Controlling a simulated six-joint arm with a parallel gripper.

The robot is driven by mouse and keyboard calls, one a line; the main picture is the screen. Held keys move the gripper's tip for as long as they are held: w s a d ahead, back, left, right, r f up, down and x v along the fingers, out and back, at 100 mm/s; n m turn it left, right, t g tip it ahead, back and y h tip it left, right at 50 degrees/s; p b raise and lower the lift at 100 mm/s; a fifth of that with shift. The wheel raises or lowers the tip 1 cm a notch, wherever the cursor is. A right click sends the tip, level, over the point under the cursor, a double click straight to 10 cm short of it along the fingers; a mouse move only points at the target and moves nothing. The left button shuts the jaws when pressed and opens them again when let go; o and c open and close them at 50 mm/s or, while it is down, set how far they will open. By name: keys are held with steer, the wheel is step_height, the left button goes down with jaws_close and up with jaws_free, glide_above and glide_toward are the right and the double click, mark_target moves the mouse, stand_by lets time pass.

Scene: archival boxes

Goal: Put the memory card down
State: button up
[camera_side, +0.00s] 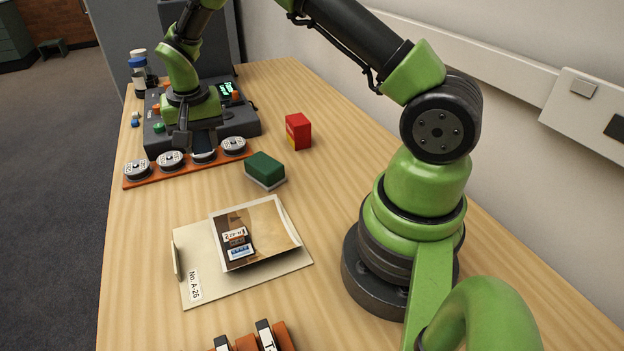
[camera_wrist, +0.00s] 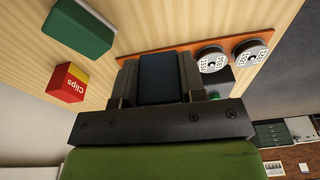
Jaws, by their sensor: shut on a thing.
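My gripper (camera_wrist: 159,85) is shut on a dark blue flat piece (camera_wrist: 160,76), which I take for the memory card. In the side view my gripper (camera_side: 200,140) points down at the orange strip (camera_side: 133,184), near the third of its round labelled tins (camera_side: 203,155). The jaws hide most of the card, and I cannot tell whether its lower end touches anything. A dark grey device (camera_side: 160,143) with a lit green screen stands right behind my gripper.
A red and yellow clips box (camera_side: 298,131) and a green block (camera_side: 265,168) stand to the right. A folder (camera_side: 190,245) with a photograph (camera_side: 262,225) lies in front. Bottles (camera_side: 138,75) stand at the back left. Bare wood lies between the strip and the folder.

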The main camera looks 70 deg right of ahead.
steer(key=s+d, duration=0.7)
steer(key=s, duration=0.1)
steer(key=shift+s+d+f, duration=0.1)
steer(key=shift+s+d, duration=0.25)
steer(key=shift+s, duration=0.05)
steer(key=s+d, duration=0.2)
steer(key=s, duration=0.4)
glide_above(329, 183)
steer(key=shift+n, duration=0.3)
steer(key=shift+s+a+f, duration=0.1)
steer(key=shift+f, duration=2.3)
steer(key=shift+s+a+f, duration=0.1)
steer(key=shift+f, duration=2.25)
steer(key=shift+f, duration=0.1)
steer(key=o, duration=0.9)
